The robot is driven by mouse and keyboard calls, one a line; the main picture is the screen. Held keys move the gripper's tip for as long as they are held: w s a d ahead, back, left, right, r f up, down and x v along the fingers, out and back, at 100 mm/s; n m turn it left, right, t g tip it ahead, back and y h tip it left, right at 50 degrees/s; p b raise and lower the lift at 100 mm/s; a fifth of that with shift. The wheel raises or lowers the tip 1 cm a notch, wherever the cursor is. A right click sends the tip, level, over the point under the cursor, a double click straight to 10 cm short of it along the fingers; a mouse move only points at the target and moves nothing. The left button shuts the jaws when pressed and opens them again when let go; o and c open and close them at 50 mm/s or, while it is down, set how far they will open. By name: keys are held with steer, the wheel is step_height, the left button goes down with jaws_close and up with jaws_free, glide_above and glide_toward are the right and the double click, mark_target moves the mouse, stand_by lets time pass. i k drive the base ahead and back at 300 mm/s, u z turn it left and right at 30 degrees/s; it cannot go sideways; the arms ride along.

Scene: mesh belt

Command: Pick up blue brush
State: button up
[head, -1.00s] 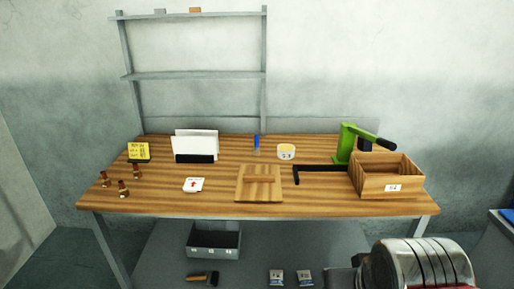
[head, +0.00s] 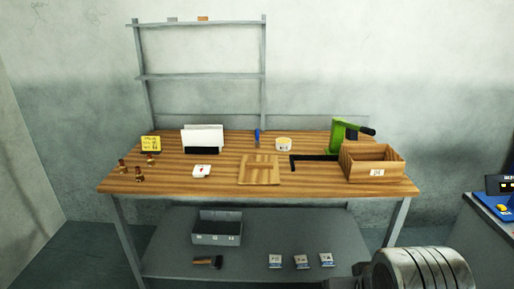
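A slim upright blue item (head: 257,137), which looks like the blue brush, stands at the back of the wooden workbench (head: 225,179), near its middle. It is small, and its lower end is hard to make out. A metallic ribbed part of my own arm shows at the bottom right, well apart from the blue item. My gripper's fingers are not visible.
Near the blue item are a white-and-yellow tub (head: 283,144), a white paper holder (head: 203,139) and a wooden board (head: 260,170). A green press (head: 338,135) and wooden box (head: 373,174) stand right. A grey bin (head: 217,238) and dark-headed brush (head: 208,262) lie below.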

mark_target(257, 142)
steer(key=k, duration=0.1)
steer(key=u, duration=0.35)
steer(key=i, duration=0.55)
steer(key=u, duration=0.8)
steer(key=i, duration=2.35)
steer(key=z, duration=0.6)
